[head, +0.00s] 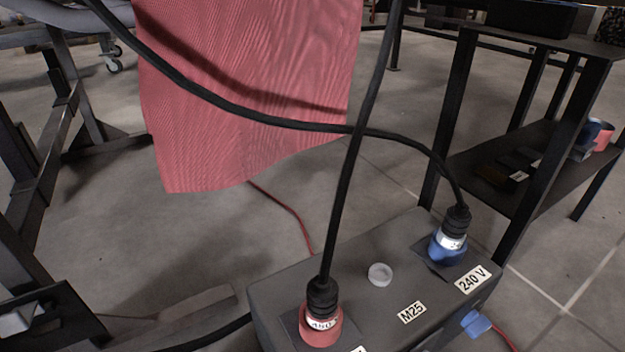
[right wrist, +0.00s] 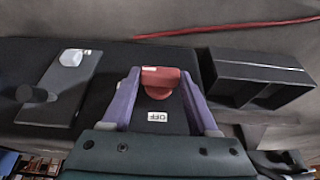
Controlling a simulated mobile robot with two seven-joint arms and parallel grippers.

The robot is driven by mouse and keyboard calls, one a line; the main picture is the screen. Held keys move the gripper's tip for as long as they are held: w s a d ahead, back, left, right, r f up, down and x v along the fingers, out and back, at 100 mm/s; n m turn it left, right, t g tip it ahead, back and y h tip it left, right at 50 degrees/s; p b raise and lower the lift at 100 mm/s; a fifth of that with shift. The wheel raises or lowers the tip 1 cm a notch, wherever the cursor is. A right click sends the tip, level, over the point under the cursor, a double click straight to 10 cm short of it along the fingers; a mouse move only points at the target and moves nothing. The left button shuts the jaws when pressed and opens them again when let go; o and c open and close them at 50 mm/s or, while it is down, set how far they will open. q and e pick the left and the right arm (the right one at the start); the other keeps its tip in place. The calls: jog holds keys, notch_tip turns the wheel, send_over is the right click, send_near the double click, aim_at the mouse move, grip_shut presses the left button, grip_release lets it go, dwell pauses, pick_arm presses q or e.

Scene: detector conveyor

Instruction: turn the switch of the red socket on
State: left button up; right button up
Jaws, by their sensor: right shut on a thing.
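The grey power box (head: 385,290) stands low on the floor in the head view. The red socket (head: 320,330) is at its near left, with a black plug and cable in it. In the right wrist view, the red switch (right wrist: 160,88) sits on a dark plate, with a white OFF label (right wrist: 157,117) just below it. My right gripper (right wrist: 160,78) has its purple fingers on both sides of this switch and is shut on it. The right gripper does not show in the head view. My left gripper is in neither view.
A blue socket (head: 447,250) with a plug is at the box's right, by a 240 V label; a blue switch (head: 476,323) is on its side. Black cables cross above. A red cloth (head: 250,90) hangs behind. A dark shelf (head: 500,180) stands right. The wrist view shows a red cable (right wrist: 225,28).

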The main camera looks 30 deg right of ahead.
dwell(0.3)
jog(key=o, duration=1.4)
jog(key=p+v, duration=0.9)
jog(key=v, duration=0.1)
jog(key=shift+d, duration=0.1)
